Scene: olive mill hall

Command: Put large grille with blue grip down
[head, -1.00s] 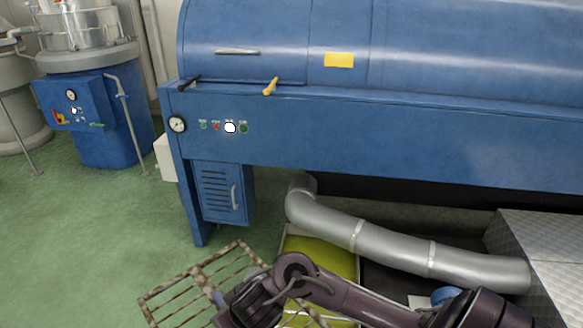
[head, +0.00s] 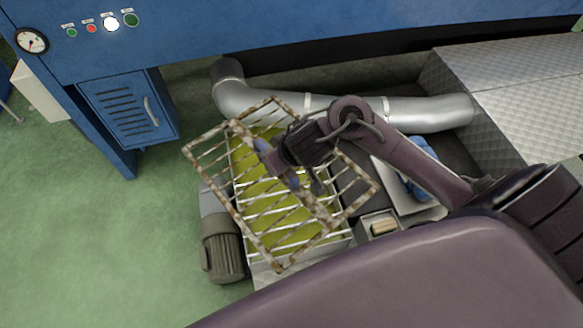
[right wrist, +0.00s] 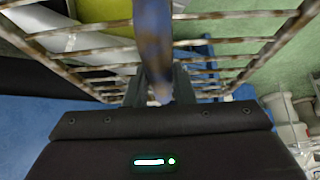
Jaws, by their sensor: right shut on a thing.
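The large grille (head: 318,209) is a rusty rectangular frame of bars with a blue grip (head: 263,149) along its middle. My right gripper (head: 286,164) is shut on the blue grip and covers part of it. In the right wrist view the blue grip (right wrist: 152,40) stands between the fingers, with rusty bars to both sides. The grille appears held, tilted, above an open vat (head: 345,240) with yellow-green contents seen through the bars. I cannot tell whether it touches the vat. My left gripper is not in view.
A silver pipe (head: 345,106) runs behind the vat. A grey motor (head: 222,245) stands left of it. The blue machine (head: 215,35) stands behind; a checkered metal cover (head: 530,95) lies right. A small box (head: 381,226) sits right of the vat. Green floor (head: 110,240) is clear at left.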

